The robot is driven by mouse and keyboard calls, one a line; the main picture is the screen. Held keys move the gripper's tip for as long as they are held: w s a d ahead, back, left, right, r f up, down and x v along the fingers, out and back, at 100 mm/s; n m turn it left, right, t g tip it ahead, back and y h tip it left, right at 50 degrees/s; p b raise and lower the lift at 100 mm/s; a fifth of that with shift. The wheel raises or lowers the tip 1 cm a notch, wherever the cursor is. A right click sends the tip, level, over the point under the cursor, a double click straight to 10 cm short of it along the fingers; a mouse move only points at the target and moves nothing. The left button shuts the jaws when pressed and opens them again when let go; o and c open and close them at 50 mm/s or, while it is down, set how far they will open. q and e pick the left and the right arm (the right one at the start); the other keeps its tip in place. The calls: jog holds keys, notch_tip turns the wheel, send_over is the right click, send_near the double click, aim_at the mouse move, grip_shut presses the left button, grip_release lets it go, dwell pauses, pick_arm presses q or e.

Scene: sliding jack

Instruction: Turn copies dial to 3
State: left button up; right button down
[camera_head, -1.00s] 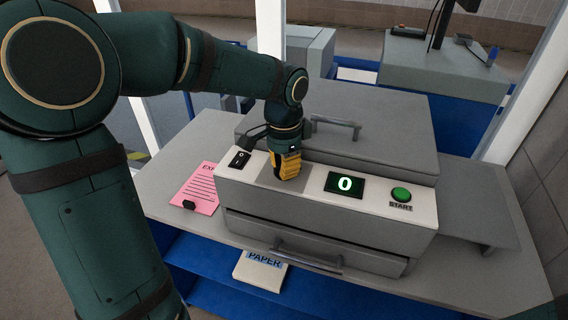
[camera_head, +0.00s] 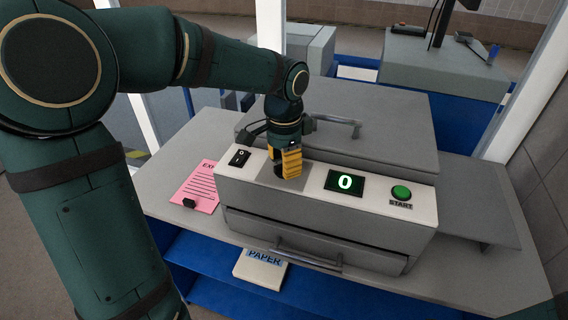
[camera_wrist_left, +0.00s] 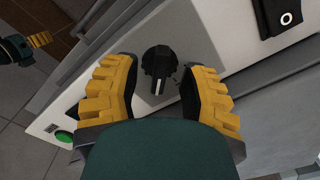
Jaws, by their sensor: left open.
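The copies dial (camera_wrist_left: 160,62) is a black knob with a white pointer mark, on the machine's pale control panel (camera_head: 232,176). In the left wrist view it lies between the two spread yellow fingers of my open left gripper (camera_wrist_left: 166,85), and its mark points toward the bottom of the picture. I see no clear contact between the fingers and the knob. In the head view my left gripper (camera_head: 286,166) is over the panel and hides the dial. The display (camera_head: 345,183) reads 0. A yellow-tipped gripper, my right one (camera_wrist_left: 38,42), shows small in the left wrist view.
A green START button (camera_head: 401,193) is right of the display. A black switch (camera_head: 240,158) is left of the dial. The lid handle (camera_head: 337,126) rises behind. A pink sheet (camera_head: 200,183) lies left of the machine. A PAPER pack (camera_head: 262,268) sits below.

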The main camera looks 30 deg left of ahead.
pick_arm(q)
notch_tip(320, 180, up, 11)
jog(key=shift+r, duration=0.15)
dwell(0.7)
